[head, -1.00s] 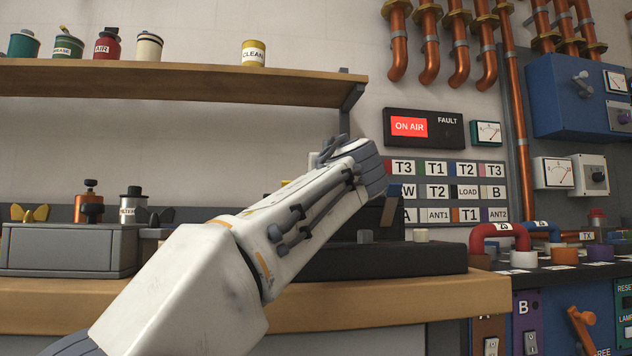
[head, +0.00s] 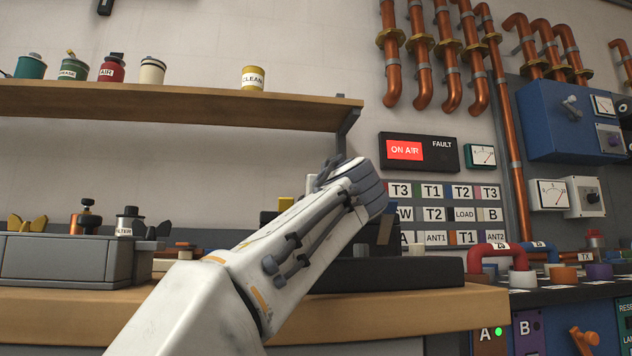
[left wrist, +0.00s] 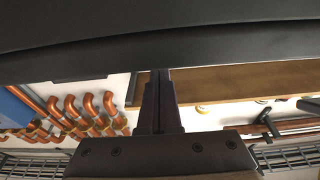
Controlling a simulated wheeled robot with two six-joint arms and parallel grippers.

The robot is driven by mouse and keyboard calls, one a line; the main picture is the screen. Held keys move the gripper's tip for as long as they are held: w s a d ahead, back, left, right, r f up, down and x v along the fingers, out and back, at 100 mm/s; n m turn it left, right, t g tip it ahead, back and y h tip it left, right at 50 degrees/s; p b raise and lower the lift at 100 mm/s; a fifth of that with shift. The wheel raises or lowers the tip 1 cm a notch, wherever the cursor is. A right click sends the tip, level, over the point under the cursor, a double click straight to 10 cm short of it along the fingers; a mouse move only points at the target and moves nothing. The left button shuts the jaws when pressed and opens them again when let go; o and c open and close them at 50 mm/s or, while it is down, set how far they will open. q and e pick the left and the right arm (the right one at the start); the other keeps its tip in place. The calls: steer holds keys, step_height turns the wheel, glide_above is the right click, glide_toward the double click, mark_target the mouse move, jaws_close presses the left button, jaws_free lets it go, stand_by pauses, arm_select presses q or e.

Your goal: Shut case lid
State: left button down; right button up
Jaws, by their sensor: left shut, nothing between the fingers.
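The black case (head: 400,273) sits on the wooden bench, right of centre in the head view, largely hidden behind my left arm. A dark upright part, seemingly its raised lid (head: 268,218), shows beside the arm; its exact angle is hidden. In the head view my wrist covers the left gripper's fingers. In the left wrist view my left gripper (left wrist: 160,98) is shut and empty, its tips at the edge of a broad dark surface (left wrist: 150,32), seemingly the case or lid. Whether they touch it I cannot tell. My right gripper is not in view.
A grey box (head: 65,258) stands on the bench (head: 400,305) at the left, with a filter bottle (head: 130,222) by it. A wooden shelf (head: 180,103) with several cans runs above. A control desk with a red handle (head: 495,253) is at the right.

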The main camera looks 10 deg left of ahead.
arm_select(q)
steer(key=r+v, duration=0.2)
steer(key=v, duration=1)
steer(key=shift+s+d+r+b, duration=0.2)
steer(key=shift+s+r+b, duration=0.1)
steer(key=shift+s+b, duration=0.2)
